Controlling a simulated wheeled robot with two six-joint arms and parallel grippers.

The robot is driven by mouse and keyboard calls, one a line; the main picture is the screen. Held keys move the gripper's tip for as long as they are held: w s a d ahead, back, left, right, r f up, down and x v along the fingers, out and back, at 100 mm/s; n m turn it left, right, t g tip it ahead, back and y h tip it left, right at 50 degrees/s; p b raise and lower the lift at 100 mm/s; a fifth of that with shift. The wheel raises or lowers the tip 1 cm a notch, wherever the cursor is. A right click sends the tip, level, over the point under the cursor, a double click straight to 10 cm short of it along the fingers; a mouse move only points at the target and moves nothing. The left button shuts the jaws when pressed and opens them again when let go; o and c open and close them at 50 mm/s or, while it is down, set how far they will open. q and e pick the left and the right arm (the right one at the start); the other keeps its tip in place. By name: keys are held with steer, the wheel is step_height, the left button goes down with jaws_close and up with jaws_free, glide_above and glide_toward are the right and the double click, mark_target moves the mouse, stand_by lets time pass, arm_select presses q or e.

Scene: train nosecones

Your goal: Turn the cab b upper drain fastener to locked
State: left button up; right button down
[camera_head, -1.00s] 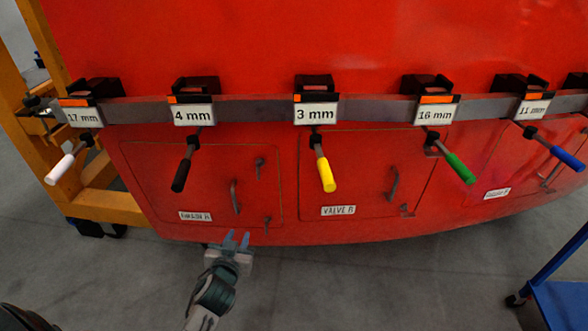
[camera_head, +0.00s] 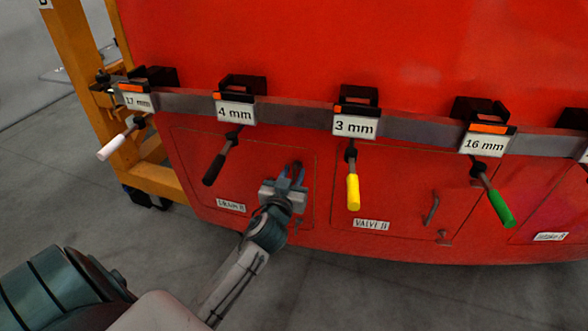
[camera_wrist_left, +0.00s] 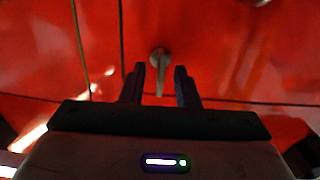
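The drain B panel (camera_head: 190,165) is a red hatch with a label, on the left of the red nosecone in the head view. My left gripper (camera_head: 291,172) is at the upper right part of this panel, covering the handle and much of the upper fastener area. In the left wrist view a grey fastener (camera_wrist_left: 160,58) with a lever pointing down shows between the two fingertips of my left gripper (camera_wrist_left: 159,72). The fingers are open, with a visible gap on each side of the lever. My right gripper is not in view.
A grey rail (camera_head: 300,113) with labelled holders crosses above the panels. Tools with black (camera_head: 222,160), yellow (camera_head: 352,190), green (camera_head: 500,208) and white (camera_head: 113,148) handles hang from it. The valve B panel (camera_head: 400,185) is to the right; a yellow frame (camera_head: 88,75) stands left.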

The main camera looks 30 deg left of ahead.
arm_select(q)
steer(key=shift+w+a, duration=0.15)
steer(key=shift+w, duration=0.35)
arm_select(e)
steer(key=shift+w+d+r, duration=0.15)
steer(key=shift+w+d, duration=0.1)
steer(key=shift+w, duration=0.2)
arm_select(q)
jaws_close()
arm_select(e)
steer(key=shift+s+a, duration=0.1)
